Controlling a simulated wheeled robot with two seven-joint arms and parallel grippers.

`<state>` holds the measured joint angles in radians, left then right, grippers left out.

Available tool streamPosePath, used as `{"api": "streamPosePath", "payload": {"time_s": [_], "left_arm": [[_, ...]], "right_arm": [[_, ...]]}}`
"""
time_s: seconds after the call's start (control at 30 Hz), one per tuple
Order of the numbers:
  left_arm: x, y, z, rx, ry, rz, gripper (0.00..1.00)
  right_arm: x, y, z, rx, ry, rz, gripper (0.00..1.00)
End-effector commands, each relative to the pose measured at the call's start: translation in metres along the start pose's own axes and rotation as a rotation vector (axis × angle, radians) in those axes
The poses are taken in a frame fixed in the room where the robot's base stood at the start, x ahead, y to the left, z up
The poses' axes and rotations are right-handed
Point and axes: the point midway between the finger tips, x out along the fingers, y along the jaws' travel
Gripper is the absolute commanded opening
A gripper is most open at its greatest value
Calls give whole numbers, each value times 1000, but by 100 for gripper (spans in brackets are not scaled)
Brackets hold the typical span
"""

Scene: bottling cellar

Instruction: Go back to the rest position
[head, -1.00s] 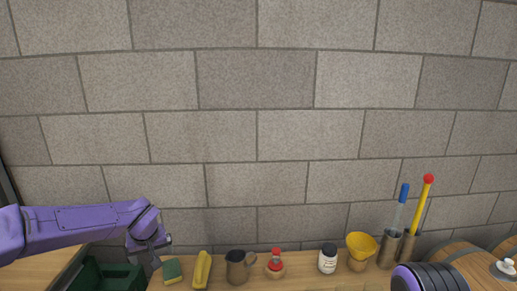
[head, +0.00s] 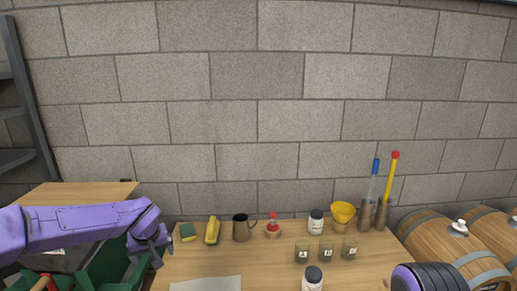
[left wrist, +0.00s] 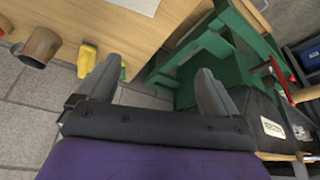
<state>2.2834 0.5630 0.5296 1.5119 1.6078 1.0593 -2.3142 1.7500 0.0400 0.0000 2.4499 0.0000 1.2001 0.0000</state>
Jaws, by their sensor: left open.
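My left gripper (head: 158,262) hangs at the left end of the wooden table (head: 230,262), beside the dark green crate (head: 118,268). In the left wrist view its two grey fingers stand wide apart, with nothing between them (left wrist: 155,80). That view also shows the green crate (left wrist: 185,68) and the table edge (left wrist: 150,40) past the fingers. The purple and black part at the lower right of the head view belongs to my right arm; its gripper is out of the picture.
Along the table's back stand a sponge (head: 188,232), a yellow object (head: 212,230), a metal jug (head: 242,228), a red-topped item (head: 273,226), a white jar (head: 316,221), a yellow funnel (head: 343,216). Several small labelled jars stand mid-table. Barrels (head: 440,243) are at right.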

Motion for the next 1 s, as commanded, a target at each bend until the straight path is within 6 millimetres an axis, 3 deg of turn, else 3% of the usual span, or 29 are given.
{"api": "streamPosePath", "payload": {"time_s": [0.43,0.67,0.77,0.83,0.87,1.0], "left_arm": [[2,-3,-2,-308,44,-29,93],[16,-18,12,-506,152,-96,93],[38,-27,35,-574,229,-134,93],[61,-34,61,-608,294,-154,93],[76,-38,79,-614,325,-160,93],[146,-61,185,-581,405,-113,93]], "right_arm": [[0,0,0,0,1,0,47],[1,0,0,0,0,0,47],[6,-1,2,0,0,0,47],[12,-1,5,0,0,0,47],[17,-2,7,0,0,0,47],[43,-4,18,0,0,0,47]]}}
